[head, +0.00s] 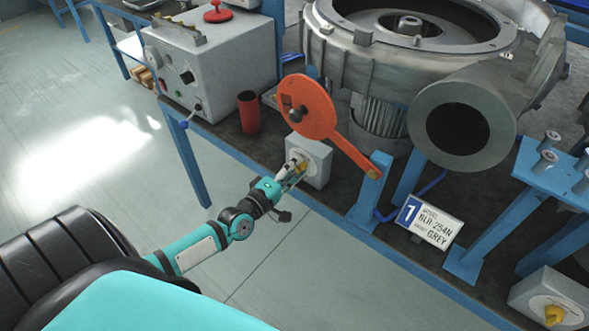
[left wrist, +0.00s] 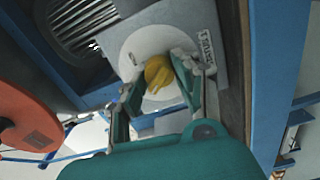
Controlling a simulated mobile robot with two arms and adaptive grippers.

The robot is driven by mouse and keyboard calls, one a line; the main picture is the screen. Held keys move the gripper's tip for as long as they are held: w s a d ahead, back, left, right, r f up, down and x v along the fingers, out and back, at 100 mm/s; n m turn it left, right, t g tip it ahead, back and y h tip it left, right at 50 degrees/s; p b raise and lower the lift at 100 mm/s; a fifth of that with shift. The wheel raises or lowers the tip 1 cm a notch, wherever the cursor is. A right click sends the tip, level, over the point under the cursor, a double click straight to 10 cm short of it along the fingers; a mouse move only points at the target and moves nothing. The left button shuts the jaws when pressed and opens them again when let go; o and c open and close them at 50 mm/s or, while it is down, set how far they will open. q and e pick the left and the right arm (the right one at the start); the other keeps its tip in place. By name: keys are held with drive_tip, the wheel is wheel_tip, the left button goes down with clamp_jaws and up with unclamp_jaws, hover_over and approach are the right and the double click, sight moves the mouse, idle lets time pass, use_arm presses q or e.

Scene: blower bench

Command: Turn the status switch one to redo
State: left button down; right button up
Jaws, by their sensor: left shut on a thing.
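The status switch one is a grey box (head: 318,155) with a round white dial plate and a yellow knob (head: 302,165). It stands on the bench near the front edge, below the orange-red disc. In the left wrist view the yellow knob (left wrist: 160,73) sits on the white round plate (left wrist: 140,45), with a small label (left wrist: 207,47) beside it whose text I cannot read for sure. My left gripper (head: 297,168) is at the knob, its fingers on either side of it and shut on it. My right gripper is not in view.
An orange-red disc with an arm (head: 308,107) hangs close above the switch. A red cup (head: 248,112) and a grey control box (head: 205,75) stand to the left. A sign (head: 429,221) and a second yellow-knobbed box (head: 552,303) are to the right. A large blower housing (head: 465,125) stands behind.

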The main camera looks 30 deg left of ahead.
use_arm(q)
drive_tip(key=shift+n, duration=0.6)
drive_tip(key=c, duration=1)
unclamp_jaws()
drive_tip(key=shift+o, duration=0.2)
drive_tip(key=s+a, duration=0.1)
drive_tip(key=s, duration=1.1)
